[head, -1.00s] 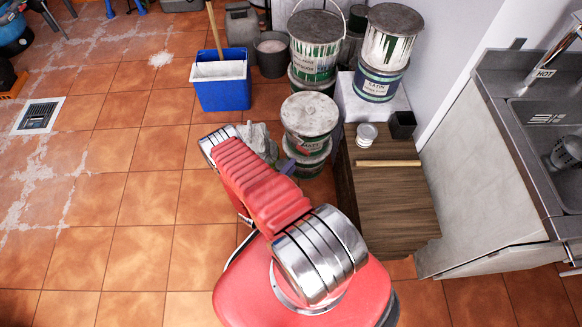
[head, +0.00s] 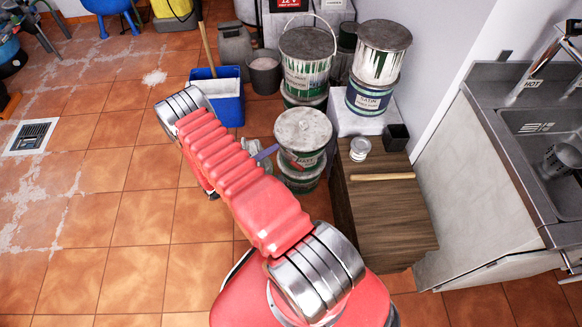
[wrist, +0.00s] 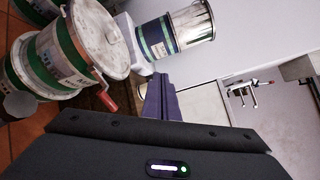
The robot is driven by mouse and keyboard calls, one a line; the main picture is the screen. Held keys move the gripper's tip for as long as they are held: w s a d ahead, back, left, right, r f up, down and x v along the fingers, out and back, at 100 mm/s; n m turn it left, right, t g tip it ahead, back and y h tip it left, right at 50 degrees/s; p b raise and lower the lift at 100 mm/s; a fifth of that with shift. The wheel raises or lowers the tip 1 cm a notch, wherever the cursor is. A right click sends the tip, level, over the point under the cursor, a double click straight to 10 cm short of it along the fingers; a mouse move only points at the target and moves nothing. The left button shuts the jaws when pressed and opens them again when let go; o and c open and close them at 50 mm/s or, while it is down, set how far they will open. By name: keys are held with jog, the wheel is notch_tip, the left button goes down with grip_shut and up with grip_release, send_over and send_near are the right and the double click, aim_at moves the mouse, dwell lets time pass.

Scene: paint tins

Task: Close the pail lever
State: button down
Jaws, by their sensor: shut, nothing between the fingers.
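The pail (head: 303,126) with a worn whitish lid and a green band stands on top of another tin; it also shows tilted in the wrist view (wrist: 98,38). Its red lever (wrist: 104,92) sticks out from the pail's side, with the handle end away from the wall. In the head view the lever (head: 298,161) is a small red spot low on the pail's front. My gripper (wrist: 163,92) has purple fingers that are shut and empty, right of the lever in the wrist view and apart from it. In the head view its fingers (head: 266,152) are at the pail's left side.
A wooden cabinet (head: 385,220) with a small white tin (head: 360,148), a black cup (head: 396,136) and a wooden stick (head: 382,177) stands right of the pail. Stacked tins (head: 372,96) stand behind. A blue bucket (head: 229,105) is at back left. Floor at left is clear.

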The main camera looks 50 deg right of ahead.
jog(key=a+r+m+g+y, duration=0.1)
jog(key=a+r+m+y, duration=0.15)
jog(key=r+m, duration=0.45)
jog(key=s+a+r+m+y, duration=0.1)
jog(key=a+r+m+y, duration=0.2)
jog(key=r, duration=0.8)
jog(key=a+r+m+g+y, duration=0.1)
jog(key=a+r+m+y, duration=0.1)
jog(key=a+r+m, duration=0.5)
jog(key=s+a+r+m+t+y, duration=0.4)
jog(key=s+a+r+m+t, duration=0.1)
jog(key=a+r, duration=0.5)
jog(key=s+a+r+m+t+y, duration=0.5)
jog(key=s+a+r, duration=0.2)
jog(key=a+r, duration=0.3)
jog(key=shift+a+m+t, duration=0.4)
jog(key=shift+a, duration=0.25)
